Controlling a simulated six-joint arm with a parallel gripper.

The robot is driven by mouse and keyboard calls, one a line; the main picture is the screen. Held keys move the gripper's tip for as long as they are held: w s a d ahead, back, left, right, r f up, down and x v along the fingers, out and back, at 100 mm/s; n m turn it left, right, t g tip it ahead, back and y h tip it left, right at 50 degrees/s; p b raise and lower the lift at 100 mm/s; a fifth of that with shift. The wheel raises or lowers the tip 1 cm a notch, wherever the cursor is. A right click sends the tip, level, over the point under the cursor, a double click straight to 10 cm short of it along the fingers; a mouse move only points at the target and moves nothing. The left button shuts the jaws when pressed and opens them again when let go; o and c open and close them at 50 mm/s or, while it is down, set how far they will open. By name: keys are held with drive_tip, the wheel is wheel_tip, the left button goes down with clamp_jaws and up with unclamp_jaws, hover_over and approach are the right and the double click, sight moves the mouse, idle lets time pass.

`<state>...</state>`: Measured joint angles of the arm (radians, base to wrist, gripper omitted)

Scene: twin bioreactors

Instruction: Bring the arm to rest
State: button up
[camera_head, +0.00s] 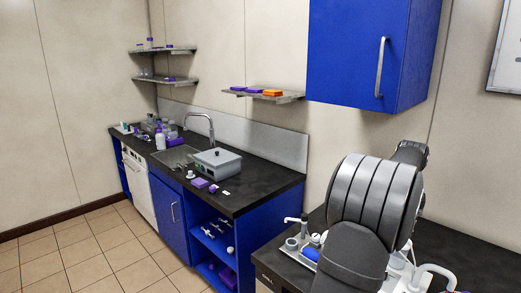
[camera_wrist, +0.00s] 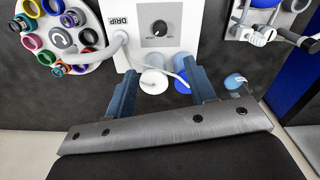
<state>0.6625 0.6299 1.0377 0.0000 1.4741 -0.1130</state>
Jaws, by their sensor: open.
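My gripper (camera_wrist: 160,72) shows in the wrist view with its two blue-grey fingers spread apart and nothing held between them. The fingers point toward a white panel (camera_wrist: 158,30) with a black knob and upside-down lettering. Blue-and-white round parts (camera_wrist: 153,82) show beyond and between the fingers; I cannot tell how far away they are. In the head view my arm (camera_head: 372,205) stands large and grey over the dark counter at the right. My gripper is not visible in that view.
In the wrist view, a round holder (camera_wrist: 62,38) with coloured rings lies left of the panel, and white equipment (camera_wrist: 262,30) is at upper right. In the head view, a blue wall cabinet (camera_head: 350,50) hangs above my arm. A sink counter (camera_head: 240,198) stands left, with open floor before it.

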drive_tip(key=shift+m, duration=1.2)
